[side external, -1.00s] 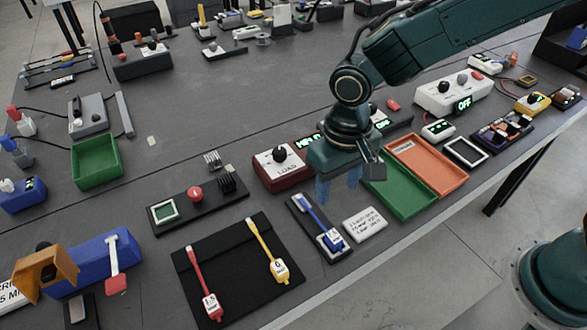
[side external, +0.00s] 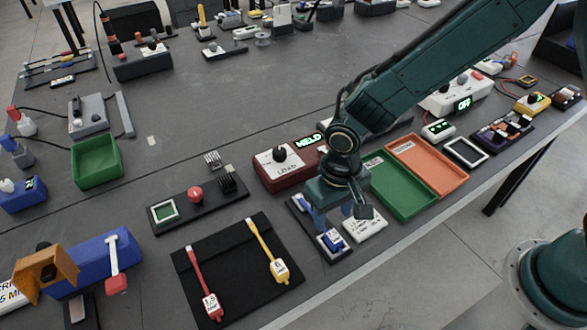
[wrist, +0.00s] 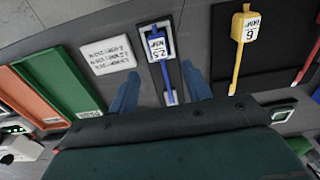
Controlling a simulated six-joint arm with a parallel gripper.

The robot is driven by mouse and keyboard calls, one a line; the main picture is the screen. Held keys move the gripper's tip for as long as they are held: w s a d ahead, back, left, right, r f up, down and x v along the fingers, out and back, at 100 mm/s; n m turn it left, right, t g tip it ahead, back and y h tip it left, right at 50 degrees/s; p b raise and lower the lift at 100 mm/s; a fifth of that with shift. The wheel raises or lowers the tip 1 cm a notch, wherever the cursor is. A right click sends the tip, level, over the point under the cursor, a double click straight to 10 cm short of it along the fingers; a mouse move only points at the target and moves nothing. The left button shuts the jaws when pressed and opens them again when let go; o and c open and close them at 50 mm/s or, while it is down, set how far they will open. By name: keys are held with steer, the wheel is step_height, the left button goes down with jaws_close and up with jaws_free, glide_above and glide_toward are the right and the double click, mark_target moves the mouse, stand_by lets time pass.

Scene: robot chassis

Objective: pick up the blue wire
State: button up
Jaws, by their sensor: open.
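The blue wire (wrist: 166,72) lies on a narrow dark holder (wrist: 147,35), with a white label reading 2.5 at one end. In the side view the labelled end of the blue wire (side external: 332,241) shows, and my gripper hides part of the rest. My gripper (side external: 338,218) is low over the holder, fingers pointing down. In the wrist view the two blue fingers of my gripper (wrist: 160,90) are spread apart, one on each side of the wire. Nothing is held between them. Whether the fingertips are level with the wire is unclear.
A white text card (side external: 366,226) lies close to the holder's right. Green (side external: 405,205) and orange (side external: 440,180) trays stand beyond it. A black mat (side external: 232,285) with red and yellow wires lies left.

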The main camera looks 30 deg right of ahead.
mark_target(330, 232)
steer(key=shift+f, duration=0.1)
steer(key=shift+f, duration=2.55)
jaws_close()
